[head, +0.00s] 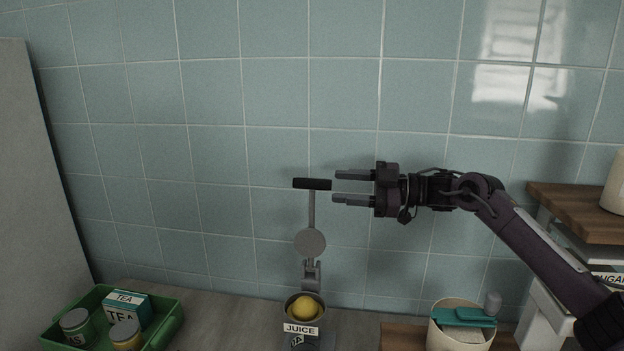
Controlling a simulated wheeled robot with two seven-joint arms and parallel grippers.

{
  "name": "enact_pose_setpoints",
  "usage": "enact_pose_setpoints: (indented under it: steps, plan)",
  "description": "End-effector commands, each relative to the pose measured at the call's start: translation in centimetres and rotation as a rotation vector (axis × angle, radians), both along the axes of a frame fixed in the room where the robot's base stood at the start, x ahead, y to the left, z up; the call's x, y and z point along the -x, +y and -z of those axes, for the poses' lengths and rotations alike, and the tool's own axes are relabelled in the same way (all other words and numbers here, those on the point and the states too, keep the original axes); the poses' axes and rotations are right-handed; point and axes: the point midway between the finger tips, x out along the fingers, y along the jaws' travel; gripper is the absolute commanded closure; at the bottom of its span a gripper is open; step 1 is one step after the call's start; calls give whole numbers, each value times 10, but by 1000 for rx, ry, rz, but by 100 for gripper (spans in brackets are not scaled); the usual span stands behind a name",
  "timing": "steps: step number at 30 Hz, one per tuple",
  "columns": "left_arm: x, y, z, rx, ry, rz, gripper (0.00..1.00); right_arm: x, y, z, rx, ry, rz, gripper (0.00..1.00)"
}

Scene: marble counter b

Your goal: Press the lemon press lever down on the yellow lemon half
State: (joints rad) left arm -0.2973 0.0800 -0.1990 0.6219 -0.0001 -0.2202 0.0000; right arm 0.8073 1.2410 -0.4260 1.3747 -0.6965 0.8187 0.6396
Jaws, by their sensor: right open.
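The lemon press lever (311,212) stands upright in the middle of the head view, with a black crossbar handle (312,184) at its top and a round grey plate partway down. The yellow lemon half (305,307) sits in the cup of the press below, above a label reading JUICE (300,328). My right gripper (335,187) is open and points left, its fingertips close to the right end of the handle. Nothing is between its fingers as far as I can see; whether they touch the handle I cannot tell. My left gripper is not in view.
A green tray (172,325) with a tea box (128,308) and jars is at the lower left. A cream container (455,340) with a teal item (464,317) stands at lower right. A wooden shelf (580,210) is at right. The tiled wall stands behind.

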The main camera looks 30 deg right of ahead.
Motion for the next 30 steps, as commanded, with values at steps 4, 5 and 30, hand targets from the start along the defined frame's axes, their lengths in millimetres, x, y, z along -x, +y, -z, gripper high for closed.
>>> enact_pose_setpoints:
  steps: [4,5,30]
  plan:
    - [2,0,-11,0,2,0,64,-9,13,-4,-3,-1,-4,53]
    - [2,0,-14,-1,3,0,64,-12,17,-5,-3,-1,-4,53]
    - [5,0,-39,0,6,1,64,-46,61,0,0,0,0,69]
